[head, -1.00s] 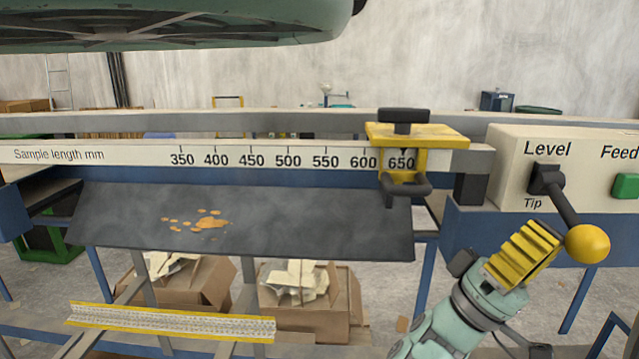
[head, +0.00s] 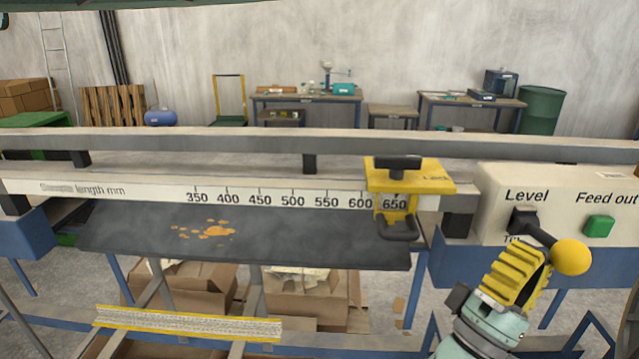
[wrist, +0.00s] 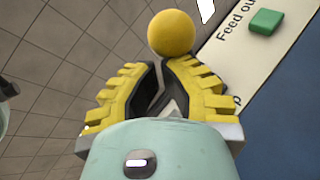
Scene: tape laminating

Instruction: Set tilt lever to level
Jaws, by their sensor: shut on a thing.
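The tilt lever (head: 541,236) is a black arm with a yellow ball knob (head: 571,257), on the front of a cream control box (head: 490,205). It slants down and right from its pivot. The word Level is printed above the pivot; the word Tip below is partly hidden. My gripper (head: 527,262) has yellow ribbed fingers and is shut on the lever, just left of the ball. In the wrist view the ball (wrist: 171,33) sits beyond the fingertips, with the dark lever between the fingers (wrist: 165,82).
A green Feed out button (head: 599,226) is right of the lever. A yellow clamp stop (head: 398,205) stands at 650 on the length scale (head: 280,200). A dark tilted plate (head: 300,240) with orange flecks lies below. Cardboard boxes (head: 180,308) are under the frame.

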